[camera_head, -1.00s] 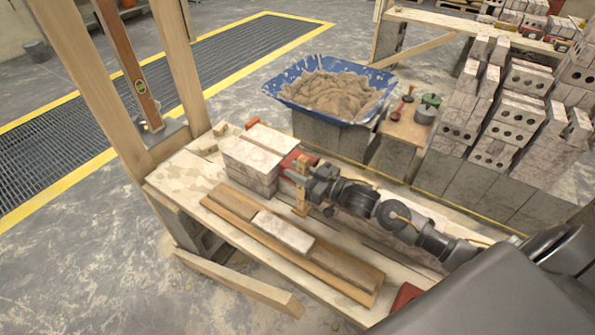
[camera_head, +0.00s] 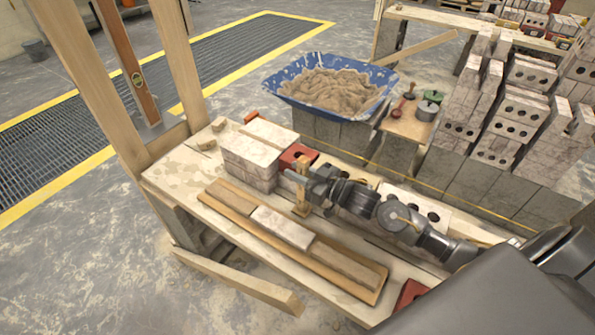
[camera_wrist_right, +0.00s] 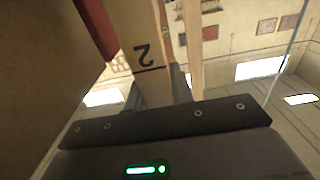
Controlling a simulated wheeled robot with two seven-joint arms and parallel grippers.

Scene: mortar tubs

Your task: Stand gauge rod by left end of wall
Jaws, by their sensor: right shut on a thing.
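My right gripper (camera_head: 303,185) is shut on the gauge rod (camera_head: 302,202), a short pale wooden piece held roughly upright over the bench, beside the red brick. In the right wrist view the rod (camera_wrist_right: 138,40) shows a black "2" and a line. Whether its foot touches the bench is unclear. The wall has a pale brick stack (camera_head: 252,170) at its left, a red brick (camera_head: 299,156) beside it, and pale holed bricks (camera_head: 400,196) further right, partly behind my arm. My left gripper is not in view.
A blue mortar tub (camera_head: 330,85) stands behind, near small tools and pots (camera_head: 428,107). Timber posts (camera_head: 92,80) and a level (camera_head: 136,80) rise at left.

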